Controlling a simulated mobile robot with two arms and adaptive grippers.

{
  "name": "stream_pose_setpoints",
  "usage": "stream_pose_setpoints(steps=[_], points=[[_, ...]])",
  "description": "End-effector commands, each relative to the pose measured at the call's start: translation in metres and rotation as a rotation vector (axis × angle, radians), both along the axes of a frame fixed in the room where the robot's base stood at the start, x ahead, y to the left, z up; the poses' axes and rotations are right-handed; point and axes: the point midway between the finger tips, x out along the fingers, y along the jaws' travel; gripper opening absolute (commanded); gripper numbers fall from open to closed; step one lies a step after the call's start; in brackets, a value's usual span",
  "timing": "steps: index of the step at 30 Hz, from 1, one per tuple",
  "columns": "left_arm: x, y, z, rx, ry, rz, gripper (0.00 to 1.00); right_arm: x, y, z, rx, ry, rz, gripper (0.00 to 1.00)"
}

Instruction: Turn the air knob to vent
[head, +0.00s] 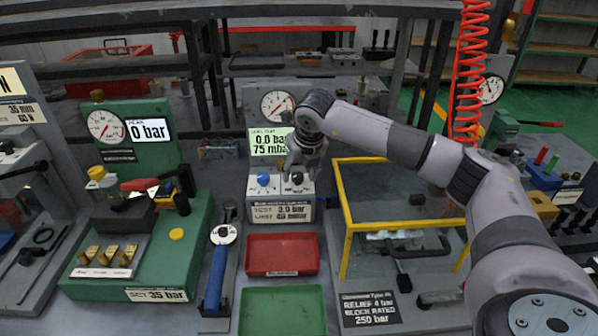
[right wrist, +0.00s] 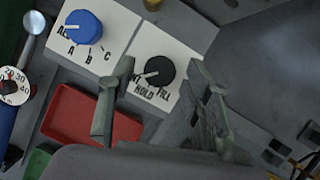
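The black air knob (head: 297,178) sits on the sloped white face of the grey test box, right of a blue knob (head: 263,179). In the right wrist view the black knob (right wrist: 160,70) has HOLD below it, FILL at its lower right and a partly hidden label ending in "NT" at its left. Its white pointer line points left, toward that label. My right gripper (head: 298,166) is just above the knob, pointing down. In the right wrist view its fingers (right wrist: 158,76) are spread on either side of the knob, with gaps visible. My left gripper is not in view.
A pressure gauge (head: 278,105) and a green display (head: 270,142) stand behind the knobs. Red (head: 281,236) and green (head: 283,290) trays lie in front. A yellow frame (head: 346,215) stands to the right, under my right arm. A blue-handled wrench (head: 216,275) lies left.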

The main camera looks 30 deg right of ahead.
Motion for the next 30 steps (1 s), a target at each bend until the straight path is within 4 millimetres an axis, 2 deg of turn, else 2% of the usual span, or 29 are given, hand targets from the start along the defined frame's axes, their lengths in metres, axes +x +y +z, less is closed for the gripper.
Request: stream_pose_setpoints(steps=[11,14,24,30], points=[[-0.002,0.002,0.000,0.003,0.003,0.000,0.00,-0.002,0.001,0.004,0.001,0.001,0.001,0.48],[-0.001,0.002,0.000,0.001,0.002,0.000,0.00,-0.006,0.002,0.017,0.001,-0.001,0.003,0.48],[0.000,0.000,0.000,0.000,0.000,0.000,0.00,-0.033,0.008,0.082,0.001,-0.002,0.003,0.48],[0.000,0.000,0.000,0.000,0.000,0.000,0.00,-0.042,0.010,0.105,0.001,0.001,0.001,0.48]])
